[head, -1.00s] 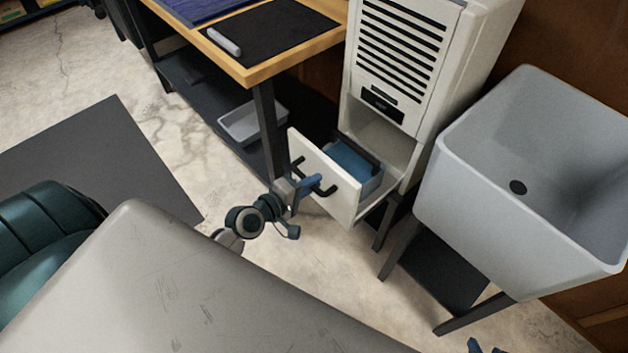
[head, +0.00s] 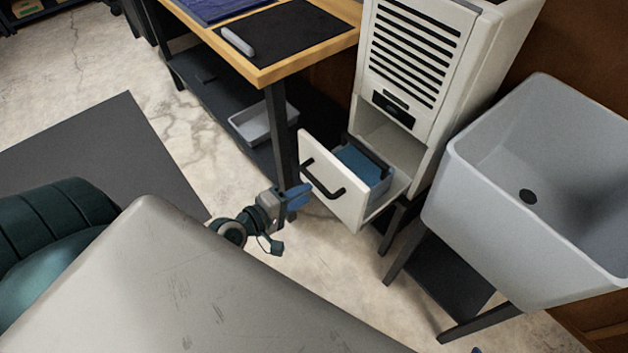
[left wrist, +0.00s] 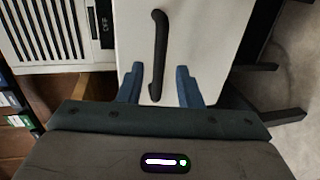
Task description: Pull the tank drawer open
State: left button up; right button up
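The tank drawer (head: 342,199) is pulled out from the lower part of a white cabinet (head: 410,70). Its white front has a black bar handle (head: 322,181), and a blue tank (head: 362,165) sits inside. My left gripper (head: 298,195) is just in front of the drawer, apart from the handle in the head view. In the left wrist view the gripper's blue fingers (left wrist: 160,85) are spread, with the handle (left wrist: 159,50) ahead of and between them, not gripped. Only a small blue tip, apparently of my right gripper, shows at the bottom edge of the head view.
A grey sink (head: 545,190) on dark legs stands right of the cabinet. A wooden-topped bench (head: 285,66) stands left, with a grey tray (head: 262,124) on its lower shelf. A dark mat (head: 110,160) lies on the floor. Bare floor shows in front of the drawer.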

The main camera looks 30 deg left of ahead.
pick_arm(q)
jog(key=shift+v, duration=2.35)
